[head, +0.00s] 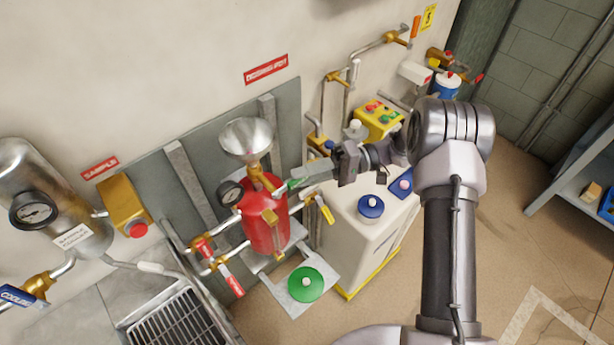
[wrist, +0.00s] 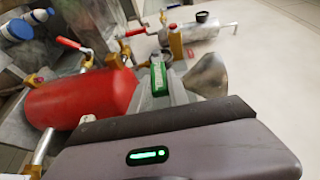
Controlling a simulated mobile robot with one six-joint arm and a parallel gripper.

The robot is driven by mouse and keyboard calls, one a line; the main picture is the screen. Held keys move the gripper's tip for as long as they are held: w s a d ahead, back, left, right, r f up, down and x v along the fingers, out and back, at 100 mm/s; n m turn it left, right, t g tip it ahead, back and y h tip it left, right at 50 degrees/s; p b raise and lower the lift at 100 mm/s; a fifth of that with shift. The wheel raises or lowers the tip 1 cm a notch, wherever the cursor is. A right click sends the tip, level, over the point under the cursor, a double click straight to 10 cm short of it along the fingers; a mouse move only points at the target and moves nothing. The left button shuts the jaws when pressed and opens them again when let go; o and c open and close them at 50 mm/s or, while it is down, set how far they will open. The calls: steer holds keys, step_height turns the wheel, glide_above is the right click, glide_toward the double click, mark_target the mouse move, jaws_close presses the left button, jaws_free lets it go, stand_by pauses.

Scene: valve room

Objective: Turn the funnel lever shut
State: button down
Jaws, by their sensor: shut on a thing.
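The metal funnel (head: 247,138) stands on a brass valve (head: 257,178) above the red tank (head: 264,217). In the wrist view the funnel (wrist: 209,76) is right of the tank (wrist: 80,97). The funnel lever (wrist: 158,78) has a green grip, seen just beyond my gripper's body. My gripper (head: 284,188) reaches in from the right beside the valve and is shut on this lever. In the head view only a bit of green shows at the fingers, and the lever's exact angle is hard to tell.
A round gauge (head: 230,193) sits close left of the valve. A yellow-handled lever (head: 324,209) sticks out right of the tank, below my gripper. A green disc (head: 306,284) lies below the tank.

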steer(key=shift+f+g, duration=0.15)
steer(key=shift+g, duration=0.15)
steer(key=c, duration=1.3)
jaws_free()
steer(key=shift+o, duration=0.2)
